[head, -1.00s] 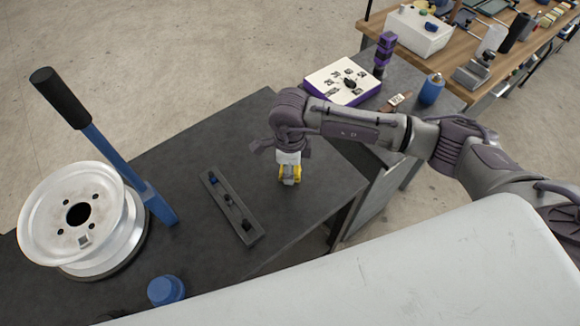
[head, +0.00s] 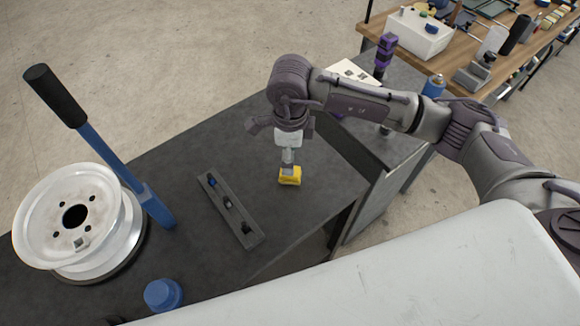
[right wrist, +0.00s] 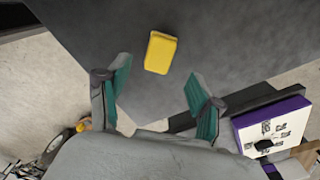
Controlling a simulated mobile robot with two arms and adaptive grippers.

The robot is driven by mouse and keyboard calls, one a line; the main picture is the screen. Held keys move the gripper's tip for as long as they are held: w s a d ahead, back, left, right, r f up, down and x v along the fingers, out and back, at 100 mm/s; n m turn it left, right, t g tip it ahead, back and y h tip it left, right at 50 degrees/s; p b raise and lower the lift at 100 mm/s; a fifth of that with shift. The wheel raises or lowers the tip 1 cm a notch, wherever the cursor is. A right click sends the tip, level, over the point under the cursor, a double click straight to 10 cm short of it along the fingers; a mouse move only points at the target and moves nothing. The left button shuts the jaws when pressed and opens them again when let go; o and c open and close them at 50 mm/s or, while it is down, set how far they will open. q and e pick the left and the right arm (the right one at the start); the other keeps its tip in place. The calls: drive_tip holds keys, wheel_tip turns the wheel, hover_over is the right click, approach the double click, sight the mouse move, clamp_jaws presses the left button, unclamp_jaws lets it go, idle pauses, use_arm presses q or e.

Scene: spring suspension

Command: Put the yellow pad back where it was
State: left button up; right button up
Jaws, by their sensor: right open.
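The yellow pad (head: 290,176) lies on the dark table top, to the right of a narrow grey tray. In the right wrist view the yellow pad (right wrist: 160,52) lies beyond the fingertips, between their lines and apart from both. My right gripper (head: 288,160) is above the pad in the head view, pointing down. In the right wrist view my right gripper (right wrist: 158,83) has its teal-padded fingers spread wide with nothing between them. My left gripper is not in view.
The grey tray (head: 248,240) holds several small dark parts. A white wheel rim (head: 42,220) and a blue lever (head: 115,165) stand at the left, with a blue cap (head: 163,294) in front. A purple-edged board (right wrist: 275,125) lies beyond the table. Table around the pad is clear.

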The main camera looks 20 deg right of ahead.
wheel_tip(320, 180, up, 5)
drive_tip(key=shift+r+b, duration=0.1)
drive_tip(key=shift+b, duration=0.2)
idle(0.4)
